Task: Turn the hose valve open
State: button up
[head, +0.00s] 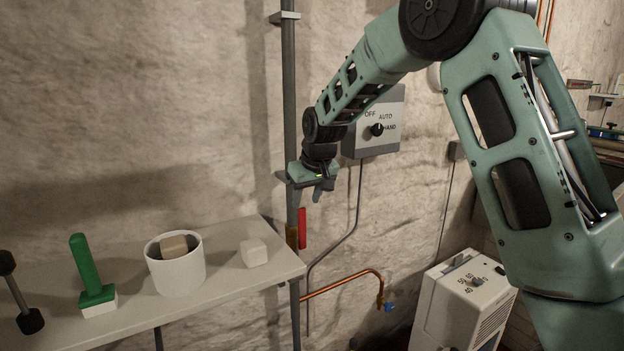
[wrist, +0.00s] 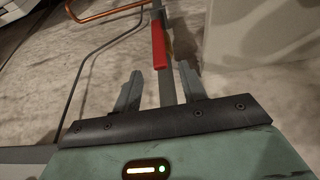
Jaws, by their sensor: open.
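A red lever handle (head: 302,228) hangs upright beside the grey wall pipe, close to a brass fitting (head: 291,238). In the head view my gripper (head: 322,189) is just above the red handle. A copper pipe (head: 340,284) ends in a small fitting with a blue part (head: 389,307). I cannot tell which fitting carries the hose.
A grey switch box (head: 385,140) is on the wall behind my arm. A shelf (head: 225,290) at left holds a white pot (head: 178,270), a green-handled tool (head: 86,272) and a white block (head: 254,252). A pale appliance (head: 462,303) stands at lower right.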

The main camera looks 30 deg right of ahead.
jog(key=v, duration=0.7)
jog(key=shift+s, duration=0.1)
jog(key=s+a+f+n+g+y, duration=0.1)
jog(key=s+a+f+n, duration=0.1)
jog(key=s+a, duration=0.7)
jog(key=s+a+f+n+g+y, duration=0.1)
jog(key=s+a+f+n, duration=0.1)
jog(key=s+a, duration=0.7)
jog(key=s+a+f+n+g, duration=0.1)
jog(key=s+f, duration=0.1)
jog(key=s, duration=0.8)
jog(key=s+a+f+n+g+h+p, duration=0.1)
jog(key=s+f+n, duration=0.1)
jog(key=s, duration=0.8)
jog(key=shift+a+f, duration=0.2)
jog(key=shift+f, duration=0.1)
jog(key=shift+d, duration=0.1)
